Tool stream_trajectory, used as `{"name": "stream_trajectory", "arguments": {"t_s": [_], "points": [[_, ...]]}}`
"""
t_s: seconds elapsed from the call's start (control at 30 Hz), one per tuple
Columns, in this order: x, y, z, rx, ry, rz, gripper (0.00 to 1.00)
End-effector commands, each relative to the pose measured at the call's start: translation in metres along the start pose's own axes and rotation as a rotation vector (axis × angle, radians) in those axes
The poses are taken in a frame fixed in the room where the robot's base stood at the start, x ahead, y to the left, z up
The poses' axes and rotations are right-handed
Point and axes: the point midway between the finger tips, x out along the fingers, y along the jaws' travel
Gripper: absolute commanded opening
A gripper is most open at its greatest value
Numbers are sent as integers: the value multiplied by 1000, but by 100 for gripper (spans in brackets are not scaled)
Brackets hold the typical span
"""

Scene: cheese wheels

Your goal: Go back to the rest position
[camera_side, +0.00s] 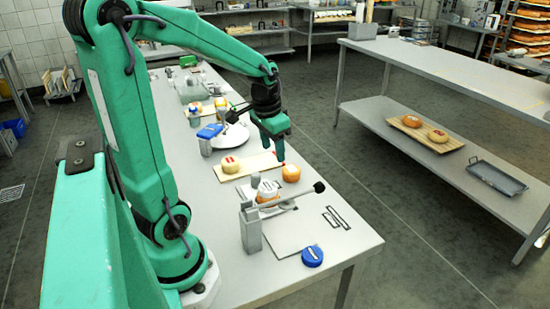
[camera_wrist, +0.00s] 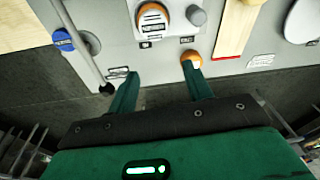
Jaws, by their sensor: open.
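My gripper (camera_side: 275,145) hangs above the grey work table, past its far long edge, with nothing between its fingers. In the wrist view the two green fingers (camera_wrist: 160,75) stand well apart. A yellow cheese wheel with a red label (camera_side: 230,165) lies on a pale board (camera_side: 250,163). An orange wheel (camera_side: 290,173) sits by the board's end, below my gripper; in the wrist view it shows just beyond the right fingertip (camera_wrist: 191,58). Another orange wheel with a white labelled top (camera_side: 268,199) stands by a lever device; it also shows in the wrist view (camera_wrist: 153,22).
The lever device (camera_side: 250,225) has a long bar with a black knob reaching over the table. A blue round item (camera_side: 312,256) lies near the table's end. A round white plate (camera_side: 231,139) and blue-topped item (camera_side: 209,131) stand farther back. The aisle floor (camera_side: 380,230) is clear.

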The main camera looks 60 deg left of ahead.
Motion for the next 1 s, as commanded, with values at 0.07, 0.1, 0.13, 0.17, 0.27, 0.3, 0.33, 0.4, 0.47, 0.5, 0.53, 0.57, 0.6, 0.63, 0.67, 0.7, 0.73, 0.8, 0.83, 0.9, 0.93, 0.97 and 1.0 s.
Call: {"name": "stream_trajectory", "arguments": {"t_s": [0.07,0.1,0.13,0.17,0.27,0.3,0.33,0.4,0.47,0.5,0.53,0.57,0.6,0.63,0.67,0.7,0.73,0.8,0.83,0.9,0.93,0.97,1.0], "points": [[-14,18,2,18,35,-2,50],[-20,25,4,23,51,-2,50],[-24,31,6,28,63,-1,50],[-28,36,8,31,74,-1,50],[-41,54,14,44,113,4,50],[-46,61,17,50,130,7,50],[-50,66,20,53,141,9,50],[-57,78,26,63,169,17,50],[-64,87,32,71,193,24,50],[-68,92,36,75,209,29,50],[-70,97,39,80,220,34,50],[-73,101,43,82,231,39,50],[-76,106,47,88,246,46,50],[-79,110,50,91,257,51,50],[-80,113,54,93,266,57,50],[-83,118,57,98,279,64,50],[-85,120,60,99,288,69,50],[-88,126,66,105,305,79,50],[-89,128,68,106,310,83,50],[-90,131,72,108,321,91,50],[-91,132,73,109,325,93,50],[-91,132,74,110,328,95,50],[-92,133,75,110,330,97,50]]}}
